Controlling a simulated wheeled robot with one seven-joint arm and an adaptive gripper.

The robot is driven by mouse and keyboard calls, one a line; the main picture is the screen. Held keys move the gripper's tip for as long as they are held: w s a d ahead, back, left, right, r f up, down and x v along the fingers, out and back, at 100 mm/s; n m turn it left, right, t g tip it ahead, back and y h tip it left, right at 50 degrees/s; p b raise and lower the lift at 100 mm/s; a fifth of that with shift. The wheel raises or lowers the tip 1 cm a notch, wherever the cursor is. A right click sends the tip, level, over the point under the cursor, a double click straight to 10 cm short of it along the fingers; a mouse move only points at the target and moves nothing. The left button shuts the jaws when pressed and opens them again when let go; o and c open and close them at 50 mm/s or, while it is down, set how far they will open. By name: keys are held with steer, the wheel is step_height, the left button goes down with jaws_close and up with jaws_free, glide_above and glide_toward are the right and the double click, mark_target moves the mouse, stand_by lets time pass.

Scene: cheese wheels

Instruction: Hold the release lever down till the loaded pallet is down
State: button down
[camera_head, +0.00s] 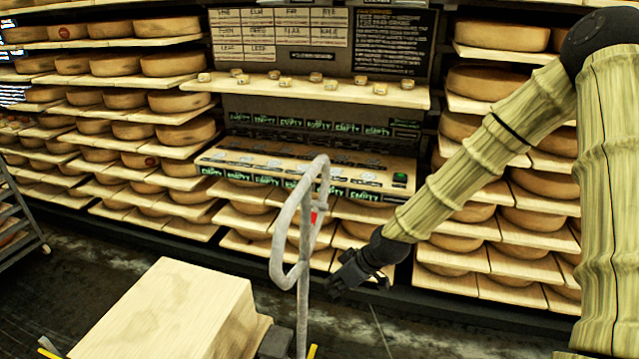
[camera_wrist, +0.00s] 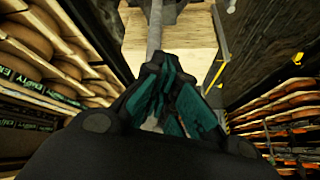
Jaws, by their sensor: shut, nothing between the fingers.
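A grey looped pallet-truck handle (camera_head: 278,250) stands upright in the middle of the head view. A small red part (camera_head: 314,217), which looks like the release lever, shows inside the loop. The load is a pale wooden block (camera_head: 165,310) at the lower left, behind the handle's foot; it also shows in the wrist view (camera_wrist: 195,45). Whether its pallet touches the floor is hidden. My gripper (camera_head: 350,278) is shut and empty, just right of the handle shaft and lower than the red part. In the wrist view my gripper (camera_wrist: 168,78) points toward the grey shaft (camera_wrist: 155,30).
Shelves of cheese wheels (camera_head: 170,64) fill the back wall. A sloped board with EMPTY labels (camera_head: 250,165) and a ledge with small pieces (camera_head: 300,88) stand in the middle. A metal rack (camera_head: 15,215) is at far left. Dark floor (camera_head: 90,270) is open left of the load.

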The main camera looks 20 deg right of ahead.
mark_target(319, 206)
steer(key=w+d+r+n+t+p, duration=0.1)
steer(key=w+d+r, duration=0.1)
steer(key=r, duration=0.6)
steer(key=w+d+r+n+y+p, duration=0.1)
steer(key=w+r+n, duration=0.1)
steer(key=r, duration=0.7)
steer(key=w+d+r+n+t+y+p, duration=0.1)
steer(key=w+r, duration=0.3)
steer(key=r, duration=0.5)
steer(key=shift+w+d+r+n+t+p, duration=0.2)
steer(key=shift+d+n+t+p, duration=0.1)
steer(key=shift+d+n+p, duration=0.4)
steer(key=shift+d, duration=0.15)
steer(key=shift+p+x, duration=1.55)
steer(key=shift+x, duration=3.45)
steer(key=shift+f, duration=0.1)
